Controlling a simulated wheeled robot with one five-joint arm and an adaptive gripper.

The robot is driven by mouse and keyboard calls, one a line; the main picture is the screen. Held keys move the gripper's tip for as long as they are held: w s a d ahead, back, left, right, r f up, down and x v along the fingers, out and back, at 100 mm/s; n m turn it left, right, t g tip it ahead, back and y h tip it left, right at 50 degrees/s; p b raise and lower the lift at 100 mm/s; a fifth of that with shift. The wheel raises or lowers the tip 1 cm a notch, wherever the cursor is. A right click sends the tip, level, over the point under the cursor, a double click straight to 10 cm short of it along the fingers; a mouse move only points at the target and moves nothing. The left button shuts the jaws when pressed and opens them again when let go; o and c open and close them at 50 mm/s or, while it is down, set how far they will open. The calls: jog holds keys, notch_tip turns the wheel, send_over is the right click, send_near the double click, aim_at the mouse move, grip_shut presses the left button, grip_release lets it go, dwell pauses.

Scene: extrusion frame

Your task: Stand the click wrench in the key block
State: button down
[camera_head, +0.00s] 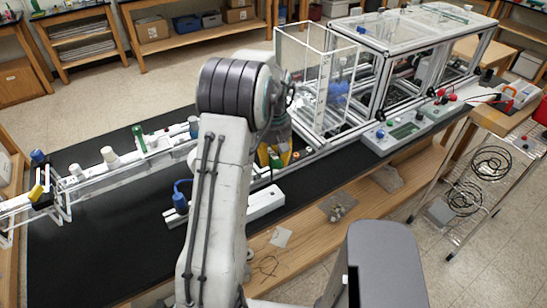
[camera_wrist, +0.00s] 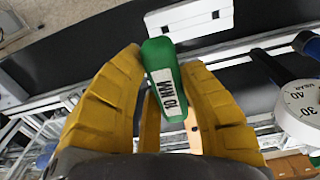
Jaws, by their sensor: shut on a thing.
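In the head view a white block (camera_head: 265,202) lies on the black bench top.
A round white gauge (camera_wrist: 303,105) is right of my gripper in the wrist view. A clear-walled extrusion frame (camera_head: 320,90) stands behind. The black bench top (camera_head: 110,240) is clear at front left.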

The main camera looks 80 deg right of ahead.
jog(key=shift+f, duration=0.2)
dwell(0.6)
jog(key=shift+f, duration=1.4)
jog(key=shift+f+b, duration=0.7)
jog(key=shift+b, duration=0.15)
jog(key=shift+s, duration=0.1)
jog(key=b, duration=0.4)
send_over(275, 193)
jog(key=shift+f, duration=2.2)
jog(key=c, duration=0.8)
grip_release()
